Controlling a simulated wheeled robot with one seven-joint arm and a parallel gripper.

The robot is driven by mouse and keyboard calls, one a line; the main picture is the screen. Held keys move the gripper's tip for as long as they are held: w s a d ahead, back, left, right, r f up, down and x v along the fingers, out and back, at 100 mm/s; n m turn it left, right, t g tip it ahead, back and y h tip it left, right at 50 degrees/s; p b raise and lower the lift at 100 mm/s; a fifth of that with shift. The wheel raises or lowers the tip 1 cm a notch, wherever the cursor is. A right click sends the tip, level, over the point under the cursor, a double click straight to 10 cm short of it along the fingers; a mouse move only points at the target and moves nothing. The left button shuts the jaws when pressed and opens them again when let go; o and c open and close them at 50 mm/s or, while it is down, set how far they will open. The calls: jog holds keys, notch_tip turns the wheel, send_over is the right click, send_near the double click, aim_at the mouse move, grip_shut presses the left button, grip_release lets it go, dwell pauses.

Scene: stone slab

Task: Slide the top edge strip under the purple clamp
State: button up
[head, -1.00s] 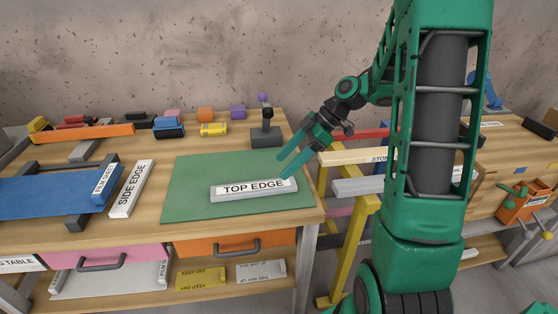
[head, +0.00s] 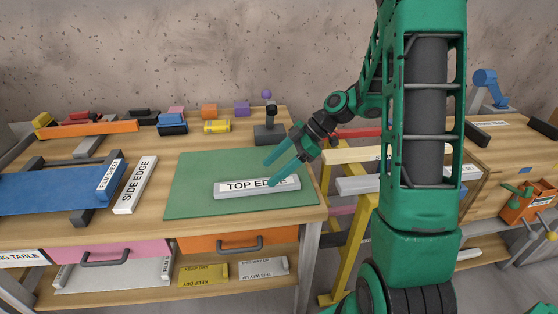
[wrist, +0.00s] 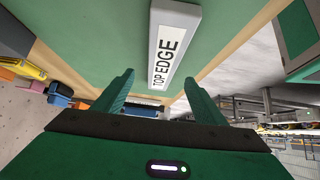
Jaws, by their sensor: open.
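The top edge strip (head: 237,189), a pale bar labelled TOP EDGE, lies flat on the green mat (head: 190,180) near the table's front. In the wrist view the strip (wrist: 172,45) runs lengthwise, with its near end between and beyond the fingertips. My gripper (head: 268,173) is open and empty over the right part of the strip; one finger covers part of its label. The wrist view shows both fingers (wrist: 160,77) spread apart. A dark clamp with a purple ball knob (head: 266,94) stands on the table behind the mat's back right corner.
A yellow-framed rack (head: 345,230) stands right of the table.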

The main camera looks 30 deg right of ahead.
aim_at(257, 183)
jog(key=shift+x, duration=2.9)
jog(key=shift+c, duration=0.6)
